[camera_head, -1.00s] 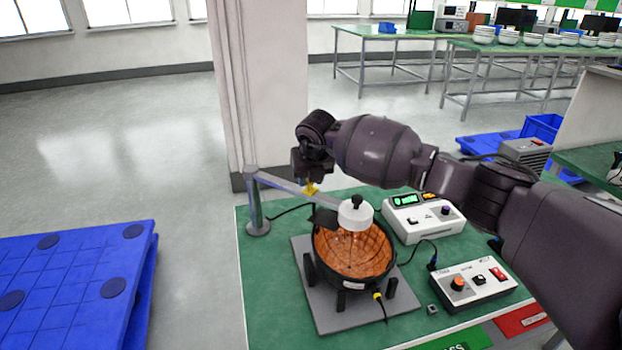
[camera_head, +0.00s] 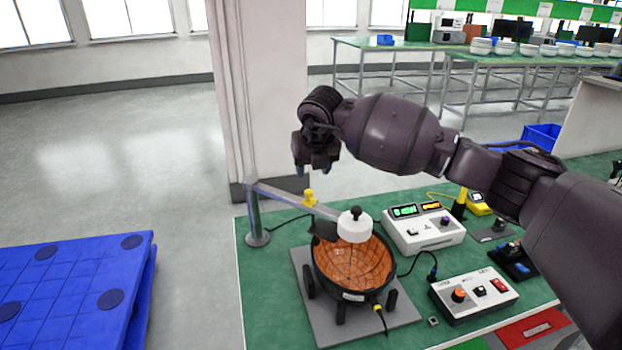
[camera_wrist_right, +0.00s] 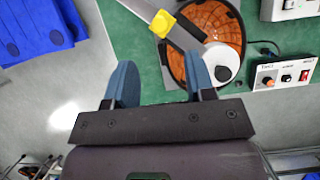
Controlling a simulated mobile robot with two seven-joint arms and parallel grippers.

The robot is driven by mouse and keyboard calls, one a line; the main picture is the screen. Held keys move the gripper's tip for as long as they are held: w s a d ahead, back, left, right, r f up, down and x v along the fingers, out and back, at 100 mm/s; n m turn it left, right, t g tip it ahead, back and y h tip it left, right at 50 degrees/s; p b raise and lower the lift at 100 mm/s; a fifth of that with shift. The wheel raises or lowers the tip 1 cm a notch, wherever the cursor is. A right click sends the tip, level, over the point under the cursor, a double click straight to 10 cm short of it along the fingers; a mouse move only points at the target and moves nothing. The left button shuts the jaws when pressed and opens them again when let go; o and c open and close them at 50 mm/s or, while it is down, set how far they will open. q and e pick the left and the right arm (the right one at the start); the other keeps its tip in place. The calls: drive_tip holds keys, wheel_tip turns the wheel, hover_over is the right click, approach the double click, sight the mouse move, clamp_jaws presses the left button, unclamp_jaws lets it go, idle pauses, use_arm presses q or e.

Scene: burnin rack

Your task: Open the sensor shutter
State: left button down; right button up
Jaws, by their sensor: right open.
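A white cylindrical sensor head (camera_head: 355,228) with a black top knob hangs from a grey bar (camera_head: 283,196) over a round dark pan with an orange inside (camera_head: 345,265). A dark flat flap (camera_head: 322,229), perhaps the shutter, sticks out left of the head. A yellow knob (camera_head: 309,198) stands on the bar; it also shows in the right wrist view (camera_wrist_right: 163,23). My right gripper (camera_head: 316,170) is just above the yellow knob, apart from it. In the right wrist view its blue fingers (camera_wrist_right: 160,82) are spread and empty. My left gripper is not in view.
A metal post (camera_head: 254,215) carries the bar at the green table's left edge. A white meter box (camera_head: 424,231) and a control box with a red switch (camera_head: 474,295) stand right of the pan. A blue pallet (camera_head: 70,290) lies on the floor at left.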

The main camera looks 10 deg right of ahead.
drive_tip(key=shift+v, duration=1)
